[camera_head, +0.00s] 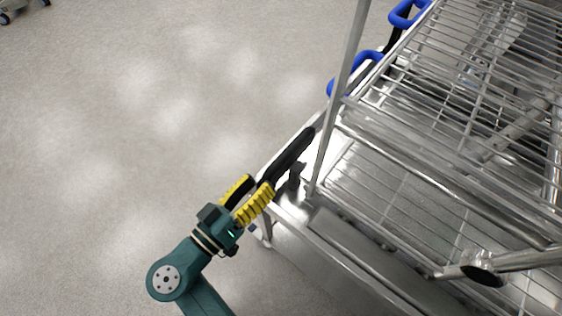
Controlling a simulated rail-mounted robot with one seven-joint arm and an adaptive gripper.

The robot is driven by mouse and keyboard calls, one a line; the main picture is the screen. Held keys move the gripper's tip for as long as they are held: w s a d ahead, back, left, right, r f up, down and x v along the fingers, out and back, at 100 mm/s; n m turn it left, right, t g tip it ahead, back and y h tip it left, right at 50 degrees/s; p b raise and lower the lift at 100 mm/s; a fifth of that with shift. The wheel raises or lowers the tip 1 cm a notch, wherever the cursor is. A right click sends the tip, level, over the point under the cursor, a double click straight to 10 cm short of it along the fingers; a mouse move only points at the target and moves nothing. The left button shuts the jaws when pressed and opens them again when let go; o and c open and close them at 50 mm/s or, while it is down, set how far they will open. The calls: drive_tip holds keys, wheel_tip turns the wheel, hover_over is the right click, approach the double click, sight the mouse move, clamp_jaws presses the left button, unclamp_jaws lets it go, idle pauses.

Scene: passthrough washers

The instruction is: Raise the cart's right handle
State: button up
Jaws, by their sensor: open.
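A dark, elongated handle (290,155) lies along the near left edge of the metal cart (330,250), slanting up to the right. I take it for the cart's right handle, though I cannot be sure. My gripper (259,184), with two yellow ridged fingers on a teal wrist, is open at the handle's lower end. The fingertips appear on either side of that end. Whether they touch it cannot be told. The handle looks low, lying along the cart's edge.
A wire rack (470,80) on metal posts stands on the right. Blue loop handles (350,72) are at its far left edge. A slim post (340,95) rises just right of the dark handle. Grey floor (130,130) on the left is clear.

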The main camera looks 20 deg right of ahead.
sight(281, 161)
drive_tip(key=b+x, duration=0.2)
drive_tip(key=x, duration=0.6)
drive_tip(key=shift+w, duration=0.1)
clamp_jaws()
